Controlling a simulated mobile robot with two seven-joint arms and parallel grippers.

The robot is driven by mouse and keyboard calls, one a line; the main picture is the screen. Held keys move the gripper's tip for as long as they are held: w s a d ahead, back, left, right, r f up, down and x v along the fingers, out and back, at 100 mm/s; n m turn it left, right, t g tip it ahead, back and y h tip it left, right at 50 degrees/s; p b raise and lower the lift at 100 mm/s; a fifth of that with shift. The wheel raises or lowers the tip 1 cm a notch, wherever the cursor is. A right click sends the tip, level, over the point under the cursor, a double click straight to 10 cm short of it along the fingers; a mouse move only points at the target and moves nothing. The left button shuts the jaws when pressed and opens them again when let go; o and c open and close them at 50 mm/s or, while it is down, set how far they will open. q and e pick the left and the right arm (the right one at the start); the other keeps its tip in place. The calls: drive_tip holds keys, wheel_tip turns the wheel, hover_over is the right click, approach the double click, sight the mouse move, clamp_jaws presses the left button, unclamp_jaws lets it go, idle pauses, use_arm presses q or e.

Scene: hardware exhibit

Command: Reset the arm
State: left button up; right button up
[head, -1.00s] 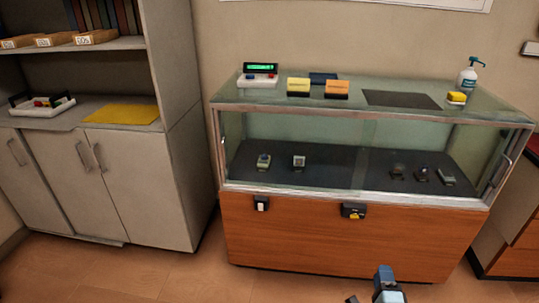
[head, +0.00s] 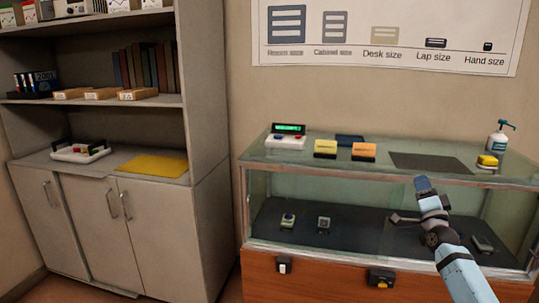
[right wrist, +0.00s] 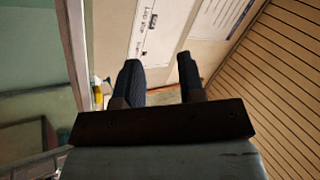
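My right gripper (head: 424,184) is raised in front of the glass display case (head: 262,165), at its right half, on my light blue arm. In the right wrist view its two dark fingers (right wrist: 158,74) stand apart with nothing between them, so it is open and empty. My left gripper and left arm are not in view. My right arm hides part of the case front and some of the items inside.
The case top holds a green-display device (head: 287,136), yellow (head: 325,149) and orange (head: 363,152) boxes, a dark mat (head: 430,163) and a pump bottle (head: 499,137). A grey cabinet (head: 150,220) stands left. A size chart (head: 385,35) hangs behind.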

wheel_tip(320, 180, down, 13)
drive_tip(key=n+g, duration=0.8)
drive_tip(key=n, duration=0.6)
drive_tip(key=s+a+f+n+g+y+b, duration=0.25)
drive_tip(key=s+a+f+b, duration=0.25)
drive_tip(key=s+a+f, duration=1.1)
drive_tip(key=s+a+f+m+y+b, duration=0.1)
drive_tip(key=s+a+f+b, duration=0.2)
drive_tip(key=s, duration=0.7)
drive_tip(key=s+a+f+y+b, duration=0.15)
drive_tip(key=s+a, duration=0.25)
drive_tip(key=s, duration=0.6)
drive_tip(key=s+a+f+m+y+b, duration=0.1)
drive_tip(key=s+a+f, duration=0.25)
drive_tip(key=s, duration=0.65)
use_arm(q)
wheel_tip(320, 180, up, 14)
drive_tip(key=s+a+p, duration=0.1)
drive_tip(key=p, duration=3)
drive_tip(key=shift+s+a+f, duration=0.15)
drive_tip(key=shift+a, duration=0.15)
use_arm(e)
wheel_tip(320, 180, up, 18)
drive_tip(key=s+d+g+h, duration=0.1)
drive_tip(key=d+g, duration=0.1)
drive_tip(key=shift+s+d+f+h, duration=0.15)
drive_tip(key=shift+s+d+h, duration=0.15)
drive_tip(key=shift+d, duration=0.1)
